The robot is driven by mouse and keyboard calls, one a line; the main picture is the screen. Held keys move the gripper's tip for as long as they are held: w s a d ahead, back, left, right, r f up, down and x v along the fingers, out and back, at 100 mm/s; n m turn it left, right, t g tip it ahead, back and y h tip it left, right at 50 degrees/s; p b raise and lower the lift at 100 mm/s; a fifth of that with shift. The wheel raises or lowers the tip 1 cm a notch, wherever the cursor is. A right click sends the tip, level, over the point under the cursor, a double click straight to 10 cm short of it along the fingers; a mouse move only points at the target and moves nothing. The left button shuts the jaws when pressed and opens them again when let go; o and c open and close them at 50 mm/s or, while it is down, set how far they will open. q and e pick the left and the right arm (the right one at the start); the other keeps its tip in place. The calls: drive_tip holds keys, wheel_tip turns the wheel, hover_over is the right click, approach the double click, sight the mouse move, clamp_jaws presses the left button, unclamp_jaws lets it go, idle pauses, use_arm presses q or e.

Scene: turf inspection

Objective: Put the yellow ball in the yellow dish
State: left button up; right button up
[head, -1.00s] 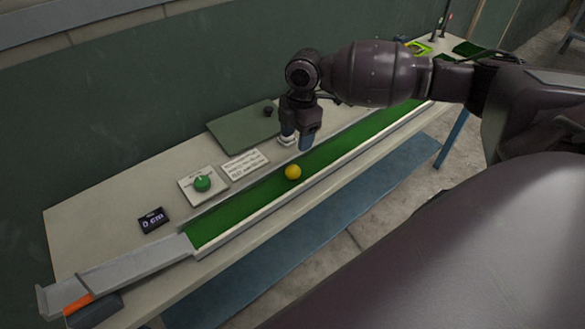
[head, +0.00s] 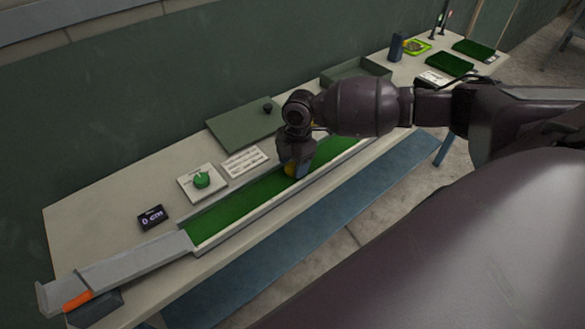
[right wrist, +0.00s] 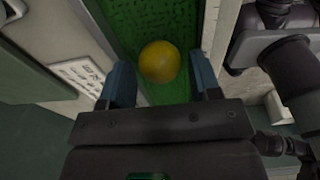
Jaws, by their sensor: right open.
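The yellow ball (right wrist: 160,61) rests on the green turf lane (right wrist: 130,18). In the head view the ball (head: 290,169) is mostly hidden behind my right gripper (head: 297,165). In the right wrist view my right gripper (right wrist: 162,80) is open, with one blue finger on each side of the ball and the ball just beyond or level with the fingertips. I cannot tell whether a finger touches it. A yellow-green rimmed dish (head: 428,49) with dark contents stands at the far right end of the table. My left gripper is not in view.
A pale metal ramp (head: 130,264) joins the lane's near left end. Dark green turf squares (head: 449,65) lie near the dish.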

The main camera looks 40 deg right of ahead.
drive_tip(key=shift+f, duration=0.55)
drive_tip(key=shift+c, duration=0.3)
drive_tip(key=c, duration=0.7)
